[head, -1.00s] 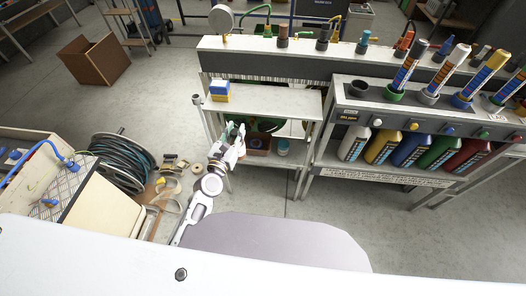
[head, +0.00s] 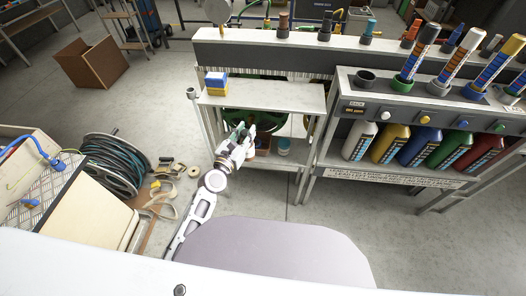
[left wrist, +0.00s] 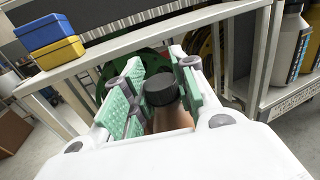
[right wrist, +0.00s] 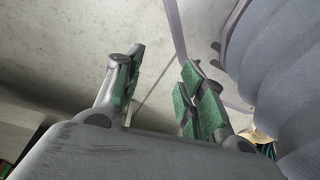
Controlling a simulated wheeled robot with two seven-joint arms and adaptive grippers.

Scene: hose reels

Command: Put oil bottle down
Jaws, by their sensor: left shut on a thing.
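My left gripper (head: 243,132) is in front of the small metal shelf unit, just below its top board. In the left wrist view its green-padded fingers (left wrist: 158,88) are closed around the oil bottle, which has a black cap (left wrist: 161,88) and a brownish body (left wrist: 172,119). The bottle points up between the fingers; its lower part is hidden by the gripper. In the head view I cannot make the bottle out clearly. My right gripper (right wrist: 160,90) shows only in the right wrist view, with its fingers apart and nothing between them, above grey floor.
The shelf unit's top board (head: 270,95) carries blue and yellow boxes (head: 216,84) at its left end. A green reel (head: 240,118) sits beneath it. To the right, a rack (head: 350,104) holds several coloured bottles. A hose reel (head: 115,165) stands at left.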

